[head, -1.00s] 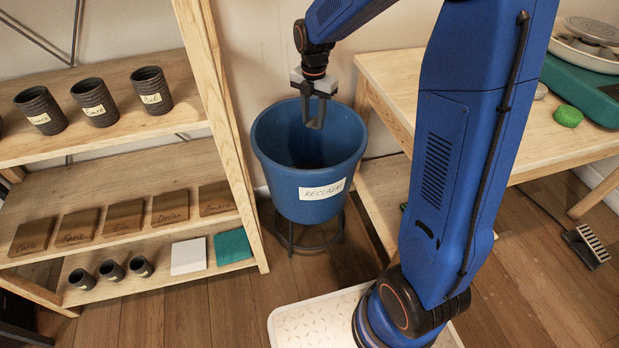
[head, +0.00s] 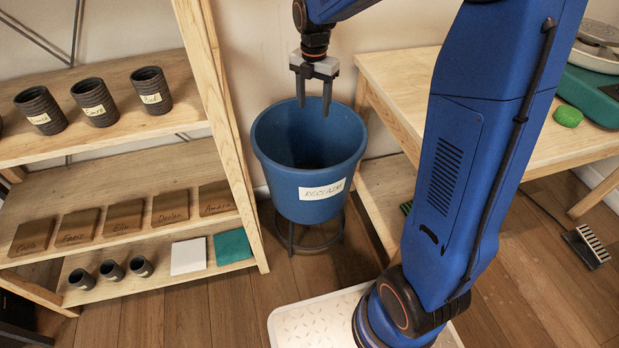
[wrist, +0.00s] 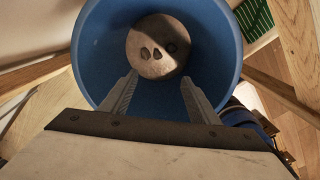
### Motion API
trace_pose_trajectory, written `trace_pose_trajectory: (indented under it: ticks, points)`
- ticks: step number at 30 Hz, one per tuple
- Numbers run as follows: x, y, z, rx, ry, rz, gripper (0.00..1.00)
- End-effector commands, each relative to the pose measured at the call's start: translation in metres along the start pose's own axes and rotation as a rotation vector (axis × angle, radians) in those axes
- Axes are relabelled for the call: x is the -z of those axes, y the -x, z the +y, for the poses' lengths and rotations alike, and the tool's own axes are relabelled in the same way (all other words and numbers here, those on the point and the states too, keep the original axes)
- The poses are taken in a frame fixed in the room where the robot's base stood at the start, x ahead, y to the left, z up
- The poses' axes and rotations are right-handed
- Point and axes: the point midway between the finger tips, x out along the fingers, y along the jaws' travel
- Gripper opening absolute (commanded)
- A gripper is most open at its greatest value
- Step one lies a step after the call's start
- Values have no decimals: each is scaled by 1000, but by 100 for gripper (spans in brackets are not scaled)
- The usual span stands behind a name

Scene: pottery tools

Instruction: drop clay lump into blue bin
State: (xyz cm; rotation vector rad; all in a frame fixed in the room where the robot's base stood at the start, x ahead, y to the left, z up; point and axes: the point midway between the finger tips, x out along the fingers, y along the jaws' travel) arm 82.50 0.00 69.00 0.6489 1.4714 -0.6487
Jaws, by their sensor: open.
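The blue bin (head: 278,185) carries a white RECLAIM label and stands upright with its mouth open. My gripper (head: 313,108) is over the bin, its two dark fingers pointing down and apart, with nothing between them. In the wrist view, my gripper (wrist: 160,78) is open above the same bin (wrist: 92,50). A round greyish-brown surface (wrist: 145,62) shows at the bottom of the bin, with three small dark spots or lumps on it. I cannot tell whether one of these is the clay lump. No clay lump shows in the gripper.
A wooden shelf (head: 120,155) with labelled cups and tiles stands close left of the bin. A wooden table (head: 398,75) is to the right, holding a green lump (head: 568,116) and a teal device (head: 597,92). A brush (head: 587,246) lies on the floor at right.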

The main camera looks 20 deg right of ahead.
Motion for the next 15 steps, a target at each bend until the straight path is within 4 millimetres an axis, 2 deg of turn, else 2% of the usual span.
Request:
trace_pose_trajectory:
  ticks: [6, 15]
  points:
    - [0, 46, 1, -3, 0, -2, 55]
    - [0, 99, 0, -2, 0, -1, 55]
